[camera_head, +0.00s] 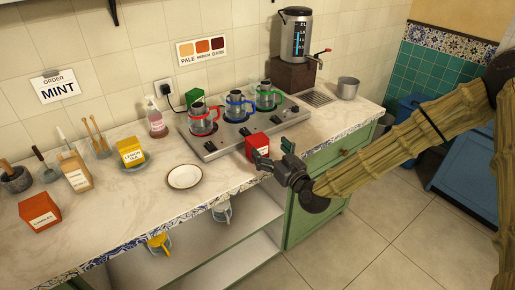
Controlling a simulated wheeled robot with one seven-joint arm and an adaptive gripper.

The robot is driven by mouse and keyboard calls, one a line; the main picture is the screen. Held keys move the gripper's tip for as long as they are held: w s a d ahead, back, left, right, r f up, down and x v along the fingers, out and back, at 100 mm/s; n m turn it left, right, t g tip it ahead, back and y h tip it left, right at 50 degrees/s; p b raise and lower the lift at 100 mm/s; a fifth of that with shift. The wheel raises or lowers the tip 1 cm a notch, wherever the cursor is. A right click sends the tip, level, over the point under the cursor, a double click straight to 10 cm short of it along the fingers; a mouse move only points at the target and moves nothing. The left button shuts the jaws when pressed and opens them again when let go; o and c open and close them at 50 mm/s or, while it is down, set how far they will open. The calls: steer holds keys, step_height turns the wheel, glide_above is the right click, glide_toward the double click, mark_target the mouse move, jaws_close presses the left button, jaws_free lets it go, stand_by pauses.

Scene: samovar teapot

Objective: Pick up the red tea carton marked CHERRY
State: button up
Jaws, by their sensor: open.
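A red carton (256,143) stands on the marble counter at the front edge of the steel stove. A small white label shows low on its front, but I cannot read it, and my gripper's finger partly covers it. My gripper (271,151) is open and empty, just in front and to the right of this carton. I cannot tell whether a finger touches it. An orange-red carton (40,211) with a white label too small to read sits at the far left of the counter.
The stove (225,140) holds several glass pots with red, blue and green trim. A white plate (184,177) lies left of the gripper. A yellow carton (131,151), a tan packet (77,173) and a green carton (194,96) stand around. A samovar (296,35) is at the back.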

mark_target(261, 142)
steer(key=shift+p+x, duration=1.15)
steer(key=shift+x, duration=2.9)
steer(key=shift+a+f, duration=0.15)
steer(key=c, duration=1.1)
